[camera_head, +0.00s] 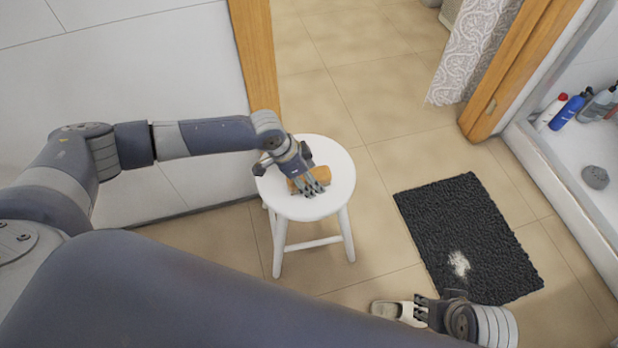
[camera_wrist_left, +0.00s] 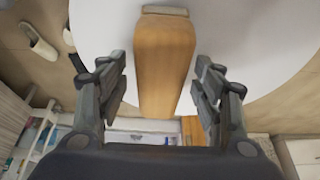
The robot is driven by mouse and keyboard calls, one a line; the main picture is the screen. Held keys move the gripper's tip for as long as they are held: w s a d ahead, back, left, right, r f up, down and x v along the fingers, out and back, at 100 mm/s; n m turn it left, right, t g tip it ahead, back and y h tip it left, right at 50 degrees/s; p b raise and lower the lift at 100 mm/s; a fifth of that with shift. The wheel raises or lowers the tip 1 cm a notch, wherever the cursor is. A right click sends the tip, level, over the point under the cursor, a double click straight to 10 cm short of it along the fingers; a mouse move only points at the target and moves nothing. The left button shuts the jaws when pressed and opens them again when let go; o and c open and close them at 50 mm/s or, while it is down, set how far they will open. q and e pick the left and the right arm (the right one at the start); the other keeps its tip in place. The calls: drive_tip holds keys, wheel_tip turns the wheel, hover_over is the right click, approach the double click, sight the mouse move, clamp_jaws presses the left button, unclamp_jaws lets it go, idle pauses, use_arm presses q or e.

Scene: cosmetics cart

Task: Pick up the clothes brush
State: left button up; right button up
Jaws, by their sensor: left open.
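The clothes brush (camera_head: 297,184), with a tan wooden body, lies on the round white stool (camera_head: 328,161). My left gripper (camera_head: 311,187) is over it and partly hides it in the head view. In the left wrist view the brush (camera_wrist_left: 164,62) runs lengthwise between the two open fingers of my left gripper (camera_wrist_left: 162,88). A gap shows on each side, so neither finger appears to touch it. My right gripper (camera_head: 427,310) is low at the bottom right, beside a pale slipper (camera_head: 391,310). Whether its fingers are open or shut is unclear.
A dark bath mat (camera_head: 460,225) with a pale patch lies right of the stool. A shower tray edge with bottles (camera_head: 567,110) and a grey stone-like item (camera_head: 595,177) is at the right. Tiled floor (camera_head: 370,100) is clear behind the stool.

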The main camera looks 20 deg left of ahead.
sight(315, 173)
drive_tip(key=shift+f, duration=0.1)
use_arm(q)
drive_tip(key=c, duration=1.2)
drive_tip(key=shift+c, duration=0.2)
use_arm(e)
drive_tip(key=shift+a, duration=0.1)
use_arm(q)
drive_tip(key=shift+r, duration=0.6)
wheel_tip(315, 173, up, 3)
drive_tip(key=shift+r+p, duration=0.15)
drive_tip(key=shift+p, duration=0.4)
drive_tip(key=s+a+p, duration=0.1)
drive_tip(key=s+a, duration=0.2)
drive_tip(key=s, duration=0.4)
drive_tip(key=s+a+r+p, duration=0.1)
drive_tip(key=s+a, duration=0.3)
drive_tip(key=s, duration=0.3)
drive_tip(key=shift+s+p, duration=0.2)
drive_tip(key=shift+p, duration=0.1)
use_arm(e)
wheel_tip(315, 173, down, 13)
drive_tip(key=s, duration=0.1)
drive_tip(key=shift+g, duration=0.4)
